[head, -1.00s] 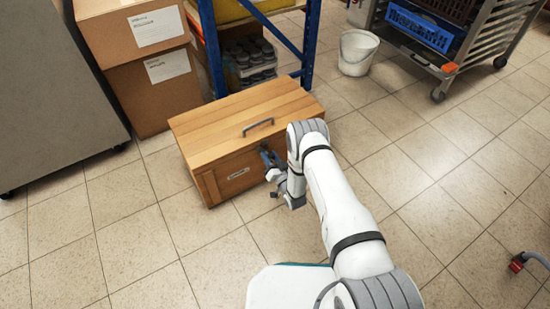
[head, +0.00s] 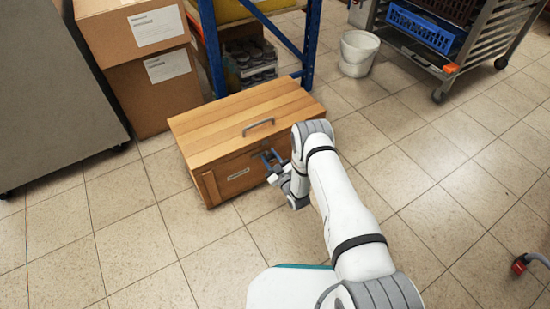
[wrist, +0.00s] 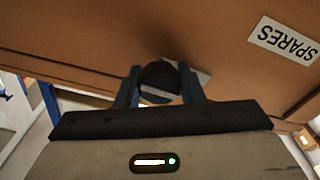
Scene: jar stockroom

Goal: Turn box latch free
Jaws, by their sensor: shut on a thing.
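A wooden box (head: 220,131) with a closed lid and a grey bar handle (head: 258,126) stands on the tiled floor. Its front fills the upper part of the wrist view (wrist: 90,40). The latch (wrist: 159,78) is a dark round knob on that front, with a light grey plate partly showing behind it. My gripper (wrist: 160,88) has one blue finger on each side of the knob and is shut on it. In the head view my gripper (head: 271,160) is at the box's front; the latch is too small to make out there.
A white "SPARES" label (wrist: 284,40) is on the box front, upside down in the wrist view. Cardboard boxes (head: 150,85) and a blue-framed shelf (head: 211,45) stand behind. A white bucket (head: 358,54) and wheeled rack (head: 465,50) are at the back right. Floor in front is clear.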

